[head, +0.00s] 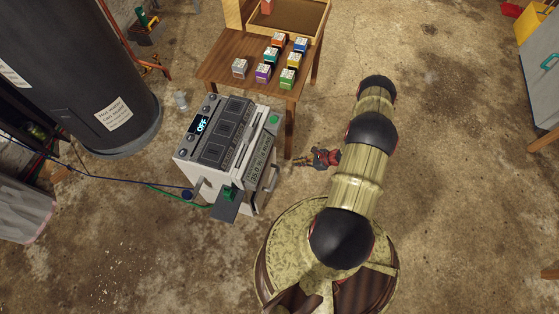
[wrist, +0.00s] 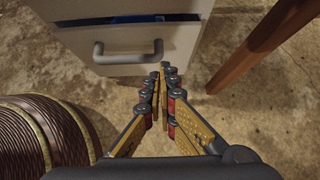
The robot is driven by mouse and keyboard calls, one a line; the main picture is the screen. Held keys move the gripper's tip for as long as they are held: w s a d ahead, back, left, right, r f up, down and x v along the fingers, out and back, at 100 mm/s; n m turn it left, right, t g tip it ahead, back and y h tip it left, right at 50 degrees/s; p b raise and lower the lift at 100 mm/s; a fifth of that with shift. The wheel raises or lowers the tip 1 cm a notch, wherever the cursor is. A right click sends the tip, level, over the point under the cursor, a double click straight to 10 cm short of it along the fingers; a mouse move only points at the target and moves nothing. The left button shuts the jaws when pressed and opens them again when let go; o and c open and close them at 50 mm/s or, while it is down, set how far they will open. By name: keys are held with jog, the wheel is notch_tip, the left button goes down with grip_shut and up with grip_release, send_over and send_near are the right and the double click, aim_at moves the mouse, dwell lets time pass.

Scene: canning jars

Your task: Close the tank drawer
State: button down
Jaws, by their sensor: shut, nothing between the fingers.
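A white machine (head: 215,150) with an "OFF" display stands on the floor left of my arm. The tank drawer (wrist: 185,38) shows a white front with a grey bar handle (wrist: 128,58) in the wrist view. A dark gap with something blue in it shows above this front, so the drawer stands at least partly open. Its handle also shows on the machine's right side in the head view (head: 269,179). My gripper (head: 300,161) is shut and empty, close to that side. In the wrist view its fingertips (wrist: 161,72) are by the lower right of the front; contact is unclear.
A wooden table (head: 222,66) with several small coloured boxes (head: 278,60) stands behind the machine. Its leg (wrist: 262,47) is right of my gripper in the wrist view. A grey water heater (head: 80,70) stands at left. Concrete floor lies open right of my arm.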

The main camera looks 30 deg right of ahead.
jog(key=shift+w+a+r+b+x, duration=0.1)
jog(key=shift+w+r+b+x, duration=0.2)
jog(key=shift+b+x, duration=1.2)
jog(key=shift+w+a+r+b+x, duration=0.1)
jog(key=shift+w+r+b+x, duration=0.15)
jog(key=shift+x, duration=2.55)
jog(key=shift+w+a+r+b+x, duration=0.1)
jog(key=shift+w+r+b+x, duration=0.5)
jog(key=shift+x, duration=1.55)
jog(key=shift+s+f, duration=0.25)
